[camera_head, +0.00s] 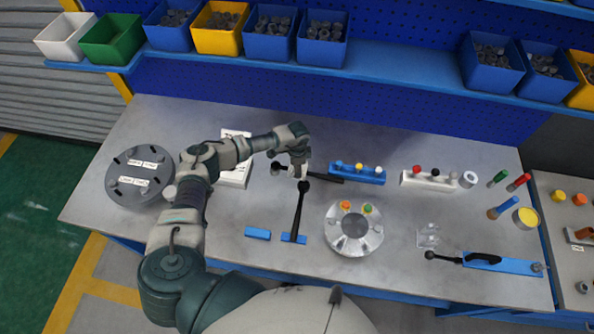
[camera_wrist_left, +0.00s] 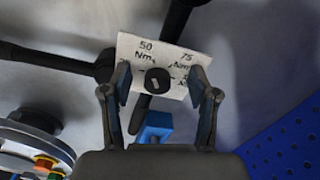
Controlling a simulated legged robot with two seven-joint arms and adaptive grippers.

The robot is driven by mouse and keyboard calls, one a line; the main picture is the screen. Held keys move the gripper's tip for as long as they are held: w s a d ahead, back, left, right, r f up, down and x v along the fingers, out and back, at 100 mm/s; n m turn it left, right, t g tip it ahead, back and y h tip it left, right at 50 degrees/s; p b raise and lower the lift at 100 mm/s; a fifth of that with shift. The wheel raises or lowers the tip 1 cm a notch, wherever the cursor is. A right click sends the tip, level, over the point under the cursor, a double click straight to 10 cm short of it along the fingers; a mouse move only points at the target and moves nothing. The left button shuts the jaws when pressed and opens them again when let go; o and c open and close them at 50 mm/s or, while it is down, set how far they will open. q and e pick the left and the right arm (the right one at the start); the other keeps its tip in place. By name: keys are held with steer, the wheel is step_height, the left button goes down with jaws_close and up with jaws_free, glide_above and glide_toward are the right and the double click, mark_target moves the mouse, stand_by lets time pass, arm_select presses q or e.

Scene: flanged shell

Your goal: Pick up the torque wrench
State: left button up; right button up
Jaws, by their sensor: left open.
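A long black wrench-like tool (camera_head: 299,212) lies with its lower end at a blue holder (camera_head: 293,238); it also enters the left wrist view from the left (camera_wrist_left: 50,58). A second black tool (camera_head: 327,175) lies crosswise beneath my left gripper (camera_head: 301,172). I cannot tell which is the torque wrench. In the left wrist view my left gripper (camera_wrist_left: 160,92) is open, with a round black knob (camera_wrist_left: 157,80) between its fingers. A white card (camera_wrist_left: 145,50) marked 50 Nm and 75 Nm lies behind the knob. Contact with the fingers is not clear. My right gripper is not in view.
A blue rack (camera_head: 357,174) with coloured knobs lies right of the gripper, and a silver flanged shell (camera_head: 354,228) stands lower right. A dark grey round part (camera_head: 139,176) is at the left. Parts bins line the back shelf (camera_head: 400,90).

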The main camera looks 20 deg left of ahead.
arm_select(q)
steer(key=shift+d, duration=0.2)
steer(key=c, duration=0.5)
jaws_close()
steer(key=shift+a, duration=0.15)
